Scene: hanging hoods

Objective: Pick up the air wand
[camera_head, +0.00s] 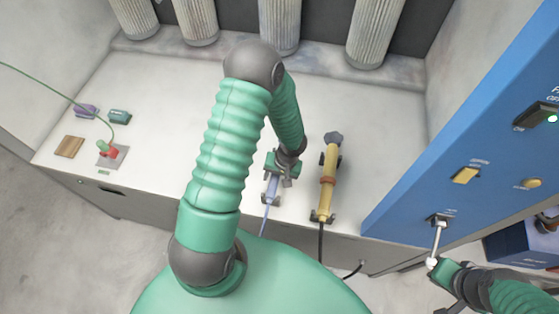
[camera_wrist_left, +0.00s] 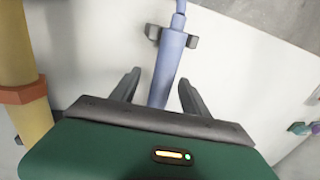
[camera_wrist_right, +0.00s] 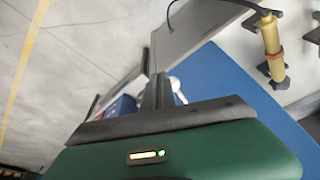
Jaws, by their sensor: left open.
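A slim pale blue wand (camera_head: 271,187) with a blue hose rests in a dark holder at the front of the white worktop. My left gripper (camera_head: 279,174) is right over it. In the left wrist view the wand (camera_wrist_left: 170,62) runs between the two spread fingers (camera_wrist_left: 159,84) of this gripper, which is open; I cannot tell whether they touch it. My right gripper (camera_head: 436,266) is by a white-knobbed lever (camera_head: 439,238) on the blue panel. In the right wrist view its fingers (camera_wrist_right: 158,91) are close together, with the white knob beside them.
A thicker yellow tool (camera_head: 327,185) with a black cable lies in holders right of the wand. The blue panel (camera_head: 400,205) stands at the right. Ribbed ducts (camera_head: 279,25) hang at the back. A small plate with a red and green fitting (camera_head: 108,152) lies at the left.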

